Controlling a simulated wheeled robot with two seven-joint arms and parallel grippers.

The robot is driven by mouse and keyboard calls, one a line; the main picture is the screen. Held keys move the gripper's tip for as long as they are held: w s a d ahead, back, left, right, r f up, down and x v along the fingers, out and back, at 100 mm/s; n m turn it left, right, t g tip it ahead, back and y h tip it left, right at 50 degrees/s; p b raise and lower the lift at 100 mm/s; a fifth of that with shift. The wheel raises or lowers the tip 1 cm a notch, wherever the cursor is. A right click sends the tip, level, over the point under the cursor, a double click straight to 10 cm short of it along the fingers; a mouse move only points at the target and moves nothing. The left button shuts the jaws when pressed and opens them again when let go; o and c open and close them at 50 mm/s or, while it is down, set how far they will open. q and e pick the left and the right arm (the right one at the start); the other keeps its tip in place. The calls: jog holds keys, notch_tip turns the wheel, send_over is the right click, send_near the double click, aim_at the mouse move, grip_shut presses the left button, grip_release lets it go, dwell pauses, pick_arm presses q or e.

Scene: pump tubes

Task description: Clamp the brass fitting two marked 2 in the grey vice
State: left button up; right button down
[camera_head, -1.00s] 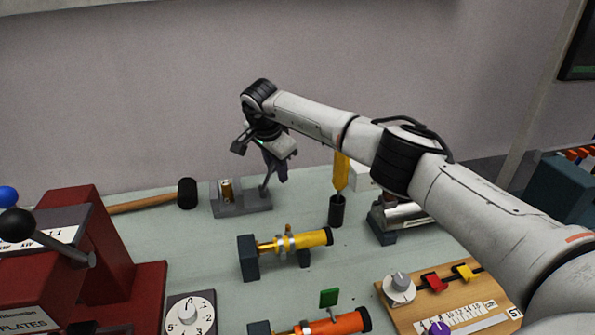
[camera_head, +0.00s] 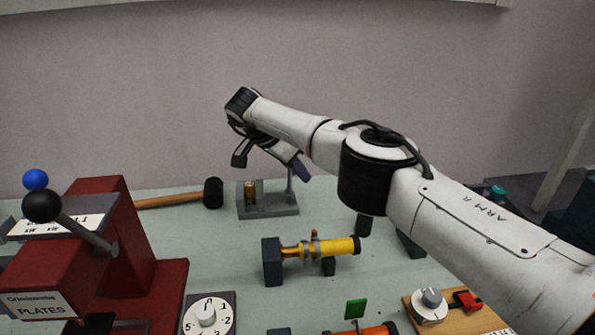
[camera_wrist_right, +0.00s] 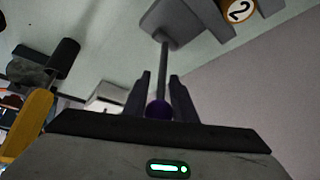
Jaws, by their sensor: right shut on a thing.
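The grey vice (camera_head: 268,212) stands at the back of the bench, left of centre. The brass fitting (camera_head: 250,191) stands upright in it, against the jaw; whether it is gripped tight I cannot tell. The right wrist view shows the fitting's top (camera_wrist_right: 238,10), marked 2. The vice lever (camera_head: 290,180) rises nearly upright from the vice's right end. My right gripper (camera_head: 301,171) is at its top; in the right wrist view its fingers are shut around the lever's purple knob (camera_wrist_right: 158,111). My left gripper is not in view.
A hammer (camera_head: 213,193) lies left of the vice. A red machine (camera_head: 100,225) with ball-ended levers fills the left. A yellow tube (camera_head: 335,247) on supports lies in front; a dial (camera_head: 207,315) and a wooden panel (camera_head: 460,321) are nearer. My right arm covers the back right.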

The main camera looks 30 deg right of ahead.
jog(key=c, duration=1.6)
grip_release()
jog(key=v, duration=1)
jog(key=shift+a+r, duration=0.15)
